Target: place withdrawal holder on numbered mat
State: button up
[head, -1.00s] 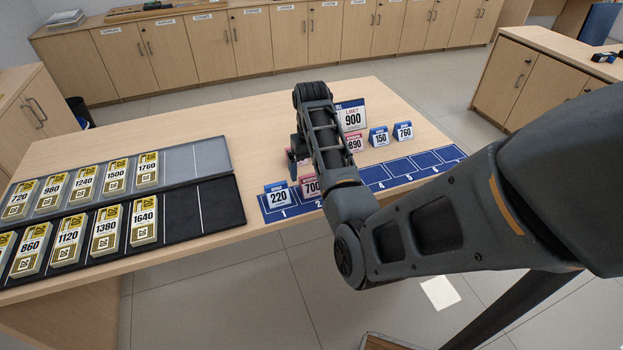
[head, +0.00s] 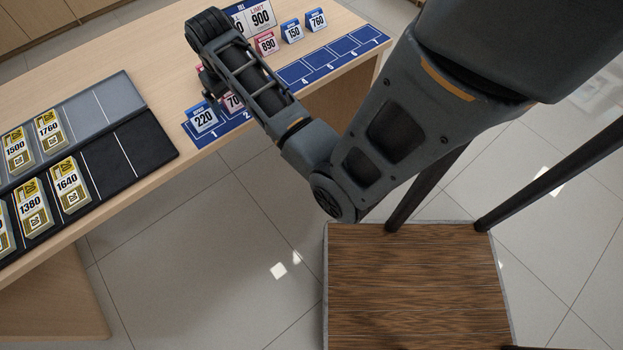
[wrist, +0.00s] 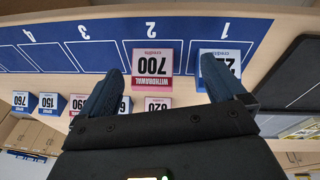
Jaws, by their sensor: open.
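The blue numbered mat (head: 303,72) lies along the table's front edge. The pink withdrawal holder marked 700 (wrist: 152,62) stands on space 2 and shows partly behind my arm in the head view (head: 232,101). A blue holder marked 220 (head: 203,117) stands on space 1. Spaces 3 and 4 look empty in the wrist view. My gripper (wrist: 160,70) is open, its blue fingers spread to either side of the 700 holder in that view; I cannot tell whether they touch it. In the head view my arm mostly hides the gripper.
Behind the mat stand a pink holder marked 890 (head: 267,44), blue holders 150 (head: 292,31) and 760 (head: 317,20), and a LIMIT 900 sign (head: 262,17). A pink holder marked 620 (wrist: 158,104) is near my gripper. Trays of banded notes (head: 113,157) lie left.

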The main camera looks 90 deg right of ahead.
jog(key=s+a+f+n+t+h, duration=0.1)
jog(key=s+a+n+t, duration=0.3)
jog(key=a, duration=0.6)
jog(key=s+a+n+t+h, duration=0.1)
jog(key=s+a+n+t, duration=0.3)
jog(key=a, duration=0.7)
jog(key=s+a+r+t+y, duration=0.2)
jog(key=s+a+r, duration=0.4)
jog(key=r, duration=0.3)
jog(key=s+a+r+t+y, duration=0.2)
jog(key=s+a+r+t, duration=0.2)
jog(key=r, duration=0.5)
jog(key=s+a, duration=0.2)
jog(key=a, duration=0.1)
jog(key=shift+s+a+r+y, duration=0.3)
jog(key=shift+s+a+r, duration=0.05)
jog(key=shift+a, duration=0.05)
jog(key=shift+c, duration=0.4)
